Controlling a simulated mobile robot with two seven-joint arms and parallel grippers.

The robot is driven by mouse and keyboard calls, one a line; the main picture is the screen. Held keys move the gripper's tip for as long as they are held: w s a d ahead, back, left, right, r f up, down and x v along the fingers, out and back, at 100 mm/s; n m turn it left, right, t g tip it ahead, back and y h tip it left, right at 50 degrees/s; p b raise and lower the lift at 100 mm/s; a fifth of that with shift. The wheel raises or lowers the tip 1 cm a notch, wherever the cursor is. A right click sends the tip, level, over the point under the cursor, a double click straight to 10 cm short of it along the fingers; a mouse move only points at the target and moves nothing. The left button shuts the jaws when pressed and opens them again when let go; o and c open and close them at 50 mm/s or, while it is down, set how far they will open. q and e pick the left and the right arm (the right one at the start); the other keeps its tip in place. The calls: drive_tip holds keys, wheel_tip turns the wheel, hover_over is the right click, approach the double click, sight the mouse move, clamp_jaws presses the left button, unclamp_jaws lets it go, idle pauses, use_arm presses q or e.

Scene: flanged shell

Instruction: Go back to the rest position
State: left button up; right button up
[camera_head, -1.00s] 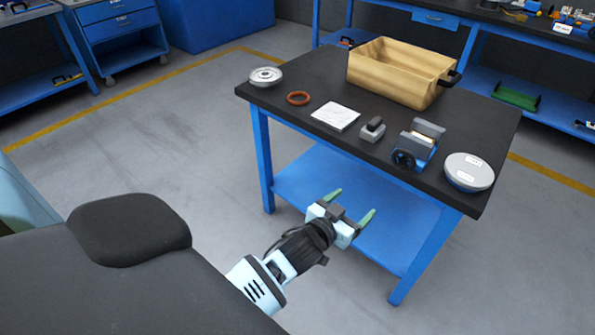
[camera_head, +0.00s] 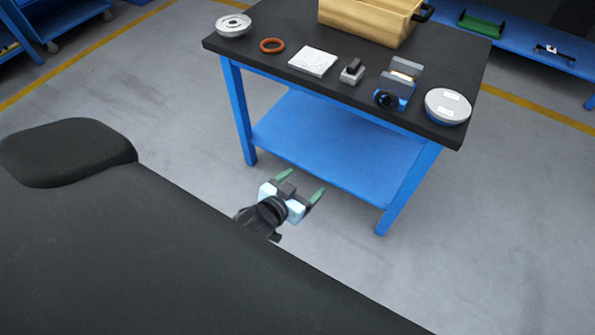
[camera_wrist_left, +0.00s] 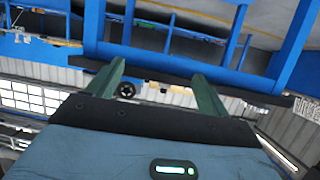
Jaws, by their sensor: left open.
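My left gripper (camera_head: 301,184) is open and empty in the head view. Its two green fingers point toward the blue-legged table (camera_head: 340,135), low in front of it and apart from it. In the left wrist view the spread fingers (camera_wrist_left: 158,82) show nothing between them that is held; the view looks tilted, with the table's blue frame beyond. Most of my left arm is hidden behind my dark body in the head view. My right gripper is not in view.
On the black tabletop are a flanged metal part (camera_head: 233,25), an orange ring (camera_head: 272,46), a white pad (camera_head: 313,62), a small grey block (camera_head: 352,71), a blue-grey fixture (camera_head: 399,84), a round silver disc (camera_head: 447,106) and a wooden crate (camera_head: 368,22). Grey floor around the table is clear.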

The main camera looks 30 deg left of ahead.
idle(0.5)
use_arm(q)
drive_tip(key=s+d+m+g+p, duration=0.1)
drive_tip(key=s+g+p, duration=0.4)
drive_tip(key=s, duration=2.4)
drive_tip(key=p, duration=0.2)
drive_tip(key=shift+s+f+h+p, duration=0.3)
drive_tip(key=shift+s+f+h, duration=0.05)
drive_tip(key=shift+s+h, duration=0.05)
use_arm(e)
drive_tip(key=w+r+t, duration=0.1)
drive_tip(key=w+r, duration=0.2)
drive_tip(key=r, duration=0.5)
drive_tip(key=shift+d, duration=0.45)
